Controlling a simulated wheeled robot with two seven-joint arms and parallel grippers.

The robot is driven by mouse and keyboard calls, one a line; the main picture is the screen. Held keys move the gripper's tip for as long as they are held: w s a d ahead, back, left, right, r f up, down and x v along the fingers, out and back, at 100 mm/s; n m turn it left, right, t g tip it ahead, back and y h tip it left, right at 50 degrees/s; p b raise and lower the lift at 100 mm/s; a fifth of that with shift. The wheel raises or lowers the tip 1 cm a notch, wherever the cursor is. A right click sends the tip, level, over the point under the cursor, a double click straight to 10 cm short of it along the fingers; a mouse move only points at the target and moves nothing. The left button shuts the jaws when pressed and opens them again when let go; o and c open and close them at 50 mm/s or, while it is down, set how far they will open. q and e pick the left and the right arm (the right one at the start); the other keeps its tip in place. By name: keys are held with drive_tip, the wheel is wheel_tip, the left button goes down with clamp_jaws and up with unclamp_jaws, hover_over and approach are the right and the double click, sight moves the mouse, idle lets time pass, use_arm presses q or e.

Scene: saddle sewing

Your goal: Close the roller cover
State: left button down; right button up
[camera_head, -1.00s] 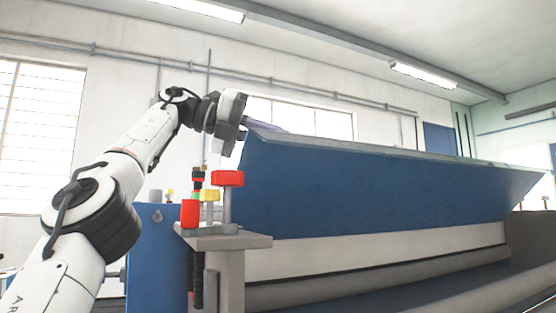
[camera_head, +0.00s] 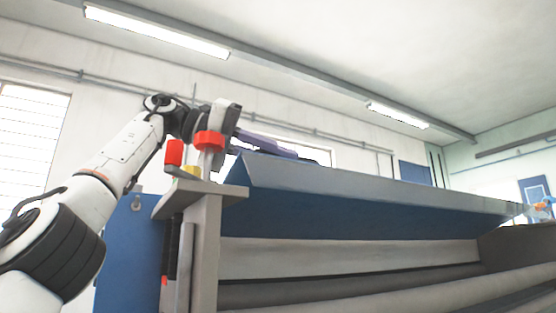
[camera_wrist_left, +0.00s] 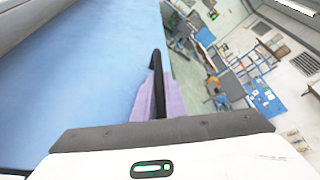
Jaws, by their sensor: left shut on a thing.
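The roller cover (camera_head: 370,210) is a long blue panel with a pale grey upper face, seen in the head view tilted above the machine's rollers. A gap shows between its lower edge and the rollers. A purple part (camera_head: 268,147) lies along the cover's top edge there. In the left wrist view, the blue cover (camera_wrist_left: 95,75) fills the left side, beside a dark bar and the purple part (camera_wrist_left: 172,98). My right gripper is not seen.
A grey post with a shelf (camera_head: 200,200) stands at the cover's left end, carrying red knobs (camera_head: 209,140) and a yellow one, close to my left arm. Grey rollers (camera_head: 370,290) lie below the cover. Tables and chairs (camera_wrist_left: 235,85) stand apart in the room.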

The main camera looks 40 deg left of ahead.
use_arm(q)
drive_tip(key=c, duration=1.8)
unclamp_jaws()
drive_tip(key=shift+a, duration=0.1)
drive_tip(key=shift+s+a+r, duration=0.1)
drive_tip(key=shift+s+r, duration=0.05)
drive_tip(key=shift+s, duration=0.1)
drive_tip(key=p+v, duration=0.3)
drive_tip(key=v, duration=0.5)
drive_tip(key=shift+s+a+r, duration=0.15)
drive_tip(key=shift+s, duration=0.1)
drive_tip(key=shift+s+a, duration=0.3)
drive_tip(key=shift+s, duration=0.15)
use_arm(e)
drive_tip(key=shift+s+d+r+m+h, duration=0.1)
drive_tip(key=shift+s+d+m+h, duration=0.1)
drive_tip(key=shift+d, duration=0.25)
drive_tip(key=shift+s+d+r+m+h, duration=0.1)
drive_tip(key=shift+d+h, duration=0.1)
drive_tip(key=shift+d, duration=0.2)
